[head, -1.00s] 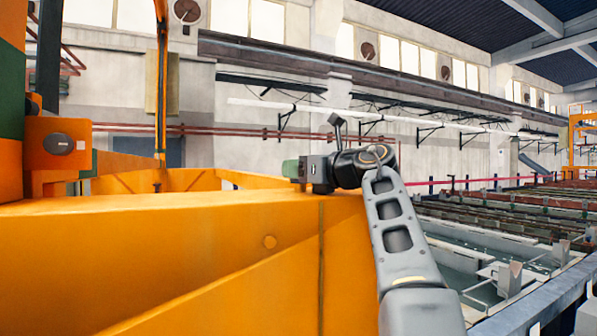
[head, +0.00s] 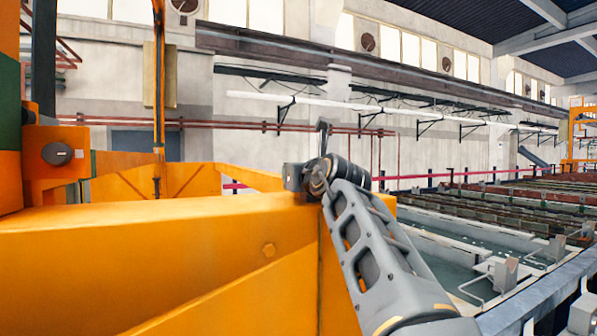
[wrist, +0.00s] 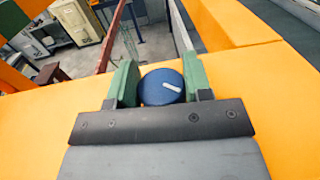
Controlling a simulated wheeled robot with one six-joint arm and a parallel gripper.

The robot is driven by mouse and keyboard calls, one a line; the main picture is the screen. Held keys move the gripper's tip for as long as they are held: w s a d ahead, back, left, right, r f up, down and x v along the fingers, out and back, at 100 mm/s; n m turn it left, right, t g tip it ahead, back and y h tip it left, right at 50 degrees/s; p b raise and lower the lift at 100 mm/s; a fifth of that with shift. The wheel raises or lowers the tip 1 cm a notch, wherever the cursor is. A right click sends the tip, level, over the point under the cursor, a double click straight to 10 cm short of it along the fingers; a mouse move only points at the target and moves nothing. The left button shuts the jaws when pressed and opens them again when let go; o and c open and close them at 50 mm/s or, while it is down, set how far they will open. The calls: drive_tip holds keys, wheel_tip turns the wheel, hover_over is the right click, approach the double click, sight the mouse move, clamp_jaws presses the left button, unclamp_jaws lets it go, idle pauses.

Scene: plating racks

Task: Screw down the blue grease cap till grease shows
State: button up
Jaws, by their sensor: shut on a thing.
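In the head view my gripper's body (head: 297,177) is at the top edge of the orange beam. The fingers and the cap are hidden there. No grease can be made out around the cap.
The orange beam (head: 150,250) fills the lower left under my gripper. An orange post with a round grey pin (head: 57,153) stands at the far left. Long tanks (head: 460,255) lie to the right behind a grey rail (head: 540,295).

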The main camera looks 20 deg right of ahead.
idle(0.4)
drive_tip(key=o, duration=0.9)
drive_tip(key=shift+s, duration=0.15)
drive_tip(key=s+b, duration=0.1)
drive_tip(key=s, duration=0.3)
drive_tip(key=s+b, duration=0.2)
drive_tip(key=s, duration=0.3)
drive_tip(key=s+a+b, duration=0.1)
drive_tip(key=s, duration=0.3)
drive_tip(key=shift+s+a, duration=0.1)
drive_tip(key=shift+s, duration=0.2)
